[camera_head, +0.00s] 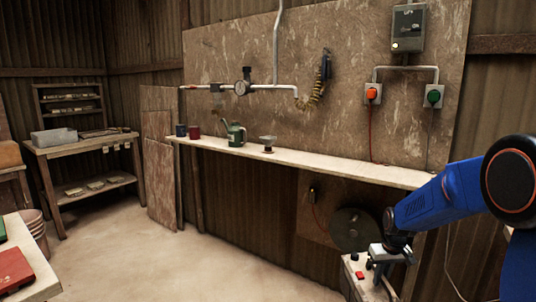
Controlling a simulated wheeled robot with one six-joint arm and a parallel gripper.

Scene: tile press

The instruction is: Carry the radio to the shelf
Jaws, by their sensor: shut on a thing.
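My gripper (382,262) is at the lower right, at the end of my blue arm, pointing down. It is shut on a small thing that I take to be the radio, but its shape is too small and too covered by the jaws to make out. The shelf (330,169) is a long pale board along the back wall, higher in the picture and to the left of the gripper. Its right end passes behind my arm.
A pale box with a red button (360,275) is right beside the gripper. A green can (236,135), a red mug (194,132) and a blue mug (181,130) stand on the shelf's left part, with a small funnel-like thing (268,142). The shelf's right part looks clear.

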